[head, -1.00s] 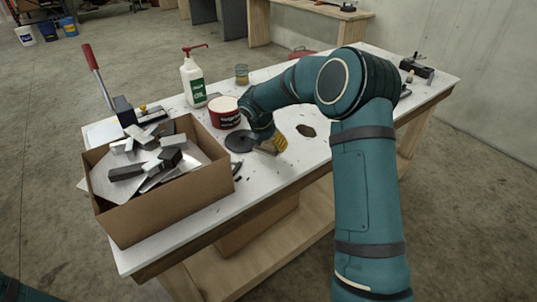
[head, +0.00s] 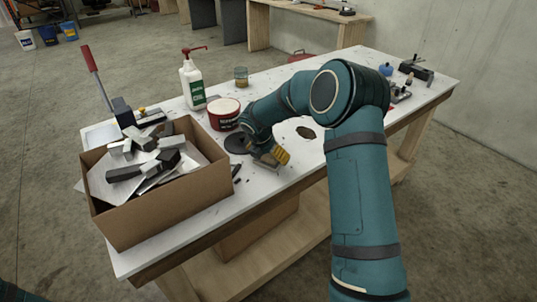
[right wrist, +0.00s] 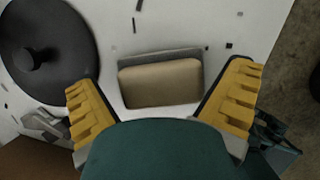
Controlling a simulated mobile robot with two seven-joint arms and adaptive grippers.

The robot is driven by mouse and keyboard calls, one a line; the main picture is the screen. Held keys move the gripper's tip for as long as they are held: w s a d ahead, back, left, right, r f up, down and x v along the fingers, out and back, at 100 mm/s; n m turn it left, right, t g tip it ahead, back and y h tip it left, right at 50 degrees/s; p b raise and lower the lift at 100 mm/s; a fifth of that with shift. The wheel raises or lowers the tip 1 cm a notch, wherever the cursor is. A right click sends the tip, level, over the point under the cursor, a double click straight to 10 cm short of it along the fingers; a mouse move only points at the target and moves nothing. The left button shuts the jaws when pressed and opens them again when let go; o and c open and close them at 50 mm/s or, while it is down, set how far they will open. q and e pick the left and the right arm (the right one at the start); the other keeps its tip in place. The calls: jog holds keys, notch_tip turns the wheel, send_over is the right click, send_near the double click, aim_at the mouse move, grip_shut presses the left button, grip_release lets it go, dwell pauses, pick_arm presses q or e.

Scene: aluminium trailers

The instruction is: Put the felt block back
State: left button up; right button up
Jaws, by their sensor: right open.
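A tan block with a grey layer along its far side, which looks like the felt block (right wrist: 160,82), lies on the white bench top in the right wrist view. My right gripper (right wrist: 163,92) is open, with one yellow-padded finger on each side of the block and visible gaps between. In the head view my right gripper (head: 272,157) is low over the bench, right of the cardboard box. The block is mostly hidden by the gripper there. My left gripper is not in view.
A black disc with a knob (right wrist: 45,55) lies close to the left finger. A red tin (head: 224,114), a pump bottle (head: 194,86) and a jar (head: 241,76) stand behind. A cardboard box (head: 165,207) of metal offcuts is left. A dark hole or stain (head: 306,133) is right.

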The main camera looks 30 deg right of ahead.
jog(key=p+v, duration=0.2)
jog(key=v, duration=1)
jog(key=shift+p, duration=0.35)
jog(key=shift+r, duration=0.1)
